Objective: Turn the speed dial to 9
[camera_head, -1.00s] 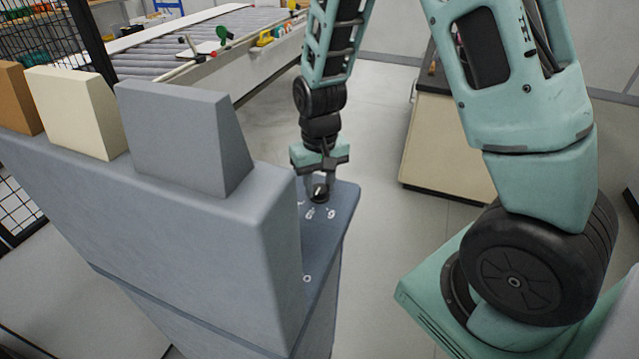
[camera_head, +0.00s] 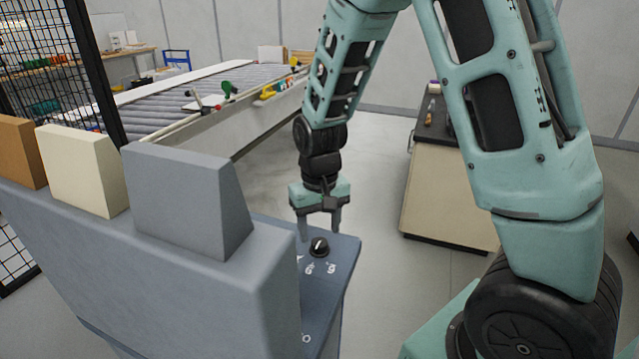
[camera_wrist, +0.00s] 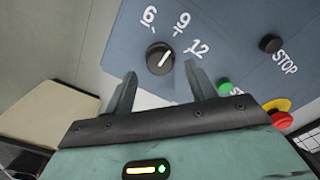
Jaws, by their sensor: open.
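The speed dial (camera_head: 319,247) is a round black knob with a white pointer line, on the blue-grey panel (camera_head: 345,262). In the wrist view the dial (camera_wrist: 158,60) has marks 6, 9 and 12 around it, and its pointer line aims toward the 9 mark (camera_wrist: 183,20). My gripper (camera_head: 320,234) is open and empty above the dial, apart from it. In the wrist view the two fingers of my gripper (camera_wrist: 164,84) stand wide apart at the near side of the dial.
A green button (camera_wrist: 225,86), a black STOP button (camera_wrist: 270,43) and a red emergency button on yellow (camera_wrist: 280,113) sit on the same panel. A roller conveyor (camera_head: 200,95) lies behind, with open floor between.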

